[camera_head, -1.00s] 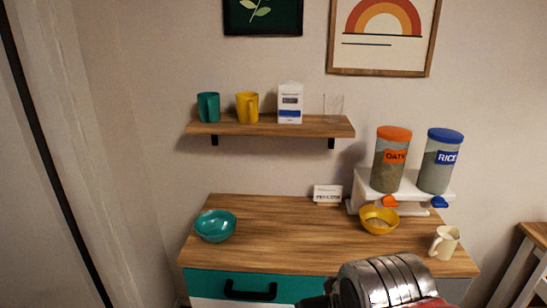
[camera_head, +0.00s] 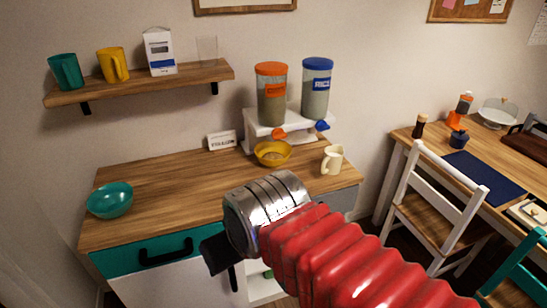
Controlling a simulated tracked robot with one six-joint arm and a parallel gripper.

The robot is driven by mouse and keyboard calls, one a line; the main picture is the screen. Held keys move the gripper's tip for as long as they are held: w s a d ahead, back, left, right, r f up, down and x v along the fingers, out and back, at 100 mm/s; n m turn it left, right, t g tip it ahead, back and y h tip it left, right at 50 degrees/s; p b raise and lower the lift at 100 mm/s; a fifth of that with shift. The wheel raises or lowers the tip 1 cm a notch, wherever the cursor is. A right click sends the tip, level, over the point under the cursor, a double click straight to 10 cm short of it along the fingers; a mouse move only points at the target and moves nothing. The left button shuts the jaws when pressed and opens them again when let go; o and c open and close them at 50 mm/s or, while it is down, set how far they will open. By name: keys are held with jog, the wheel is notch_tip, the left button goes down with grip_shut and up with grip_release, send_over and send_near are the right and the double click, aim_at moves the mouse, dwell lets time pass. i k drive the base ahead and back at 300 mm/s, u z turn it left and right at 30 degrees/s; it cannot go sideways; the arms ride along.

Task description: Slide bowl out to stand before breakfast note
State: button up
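A yellow bowl (camera_head: 273,153) with some contents stands on the cabinet top, under the orange-lidded dispenser (camera_head: 271,92). A small white note card (camera_head: 222,141) stands to its left at the back of the top; its print is too small to read. An empty-looking teal bowl (camera_head: 110,200) stands at the left front of the top. My arm with its red sleeve comes in from the lower right. The dark end of my gripper (camera_head: 217,254) shows in front of the cabinet, apart from both bowls. Its fingers cannot be made out.
A blue-lidded dispenser (camera_head: 316,86) stands beside the orange one on a white stand. A cream mug (camera_head: 332,160) is right of the yellow bowl. The middle of the wooden top (camera_head: 175,180) is clear. A white chair (camera_head: 434,195) and a table stand at the right.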

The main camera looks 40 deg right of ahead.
aim_at(271, 155)
jog(key=u, duration=3.7)
jog(key=k, duration=0.9)
jog(key=u, duration=0.05)
